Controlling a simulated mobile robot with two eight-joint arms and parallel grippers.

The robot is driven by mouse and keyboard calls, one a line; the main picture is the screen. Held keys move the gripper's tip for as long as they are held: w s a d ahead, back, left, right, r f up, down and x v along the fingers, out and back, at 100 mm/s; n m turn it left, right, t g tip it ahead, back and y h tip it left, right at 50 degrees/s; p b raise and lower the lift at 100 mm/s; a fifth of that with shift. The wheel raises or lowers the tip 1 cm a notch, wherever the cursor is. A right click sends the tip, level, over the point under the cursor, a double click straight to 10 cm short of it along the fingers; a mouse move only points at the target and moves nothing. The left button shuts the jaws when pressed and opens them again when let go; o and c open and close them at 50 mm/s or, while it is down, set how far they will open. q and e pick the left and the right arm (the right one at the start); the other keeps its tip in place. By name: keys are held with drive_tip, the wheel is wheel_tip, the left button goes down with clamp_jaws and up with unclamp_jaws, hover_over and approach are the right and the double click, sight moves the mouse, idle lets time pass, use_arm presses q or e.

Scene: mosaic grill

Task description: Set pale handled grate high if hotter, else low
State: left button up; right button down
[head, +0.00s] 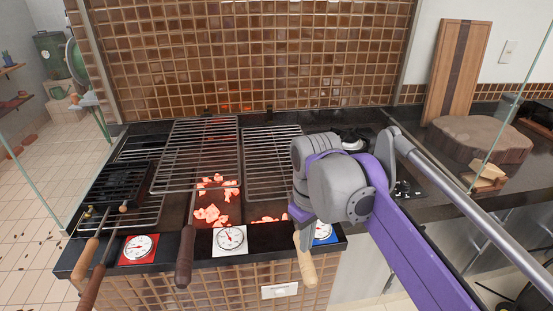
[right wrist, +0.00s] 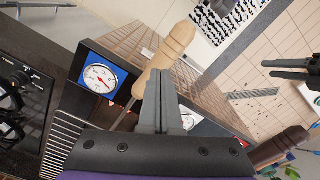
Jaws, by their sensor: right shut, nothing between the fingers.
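The pale handle (head: 305,262) hangs over the counter's front edge, below my right wrist. It also shows large in the right wrist view (right wrist: 171,48). The wire grate (head: 268,170) on the right lies above a bed with glowing coals; its join to the pale handle is hidden by my arm. A round gauge on a blue square (head: 323,232) is beside the handle, and shows in the right wrist view (right wrist: 99,79). My right gripper (right wrist: 164,75) is shut and empty, its fingertips close to the handle; contact cannot be told. A dark gripper-like shape (right wrist: 290,70), perhaps my left gripper, is at the right.
A dark-handled grate (head: 190,150) sits raised in the middle over bright coals (head: 212,213). Further left lie a grate and a dark grill basket (head: 125,182). Gauges sit on white (head: 230,239) and red (head: 139,249) squares. A wooden board (head: 455,75) stands at right.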

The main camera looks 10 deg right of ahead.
sight(305, 260)
drive_tip(key=shift+f+b, duration=1.9)
drive_tip(key=shift+f, duration=1.65)
drive_tip(key=shift+r+p, duration=2.75)
drive_tip(key=shift+r, duration=0.85)
drive_tip(key=s+d+f+m+t, duration=0.2)
drive_tip(key=s+d+f+m, duration=0.1)
drive_tip(key=s+f, duration=0.4)
drive_tip(key=s+d+f+m+t, duration=0.3)
drive_tip(key=s+f, duration=0.4)
drive_tip(key=f, duration=0.1)
drive_tip(key=shift+d+p, duration=0.3)
drive_tip(key=shift+p, duration=0.1)
